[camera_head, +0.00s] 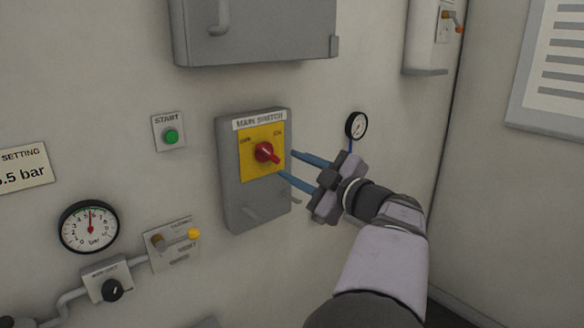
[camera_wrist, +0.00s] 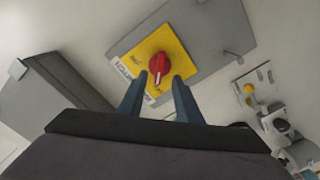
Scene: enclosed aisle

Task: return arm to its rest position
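My gripper (camera_head: 286,164) is in front of the main switch box, to the right of its red knob in the head view. Its two blue fingers are spread apart with nothing between them. In the wrist view the gripper's fingers (camera_wrist: 158,86) point toward the red knob (camera_wrist: 158,66), with the knob beyond the tips. The main switch box (camera_head: 232,196) is grey with a yellow plate; its red knob (camera_head: 264,152) points to the lower right in the head view. I cannot tell whether a fingertip touches the box.
A green start button (camera_head: 171,136) is left of the box. A grey cabinet (camera_head: 255,35) hangs above. A pressure gauge (camera_head: 89,227), a black regulator knob (camera_head: 112,290) and a yellow-tipped valve (camera_head: 180,238) are lower left.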

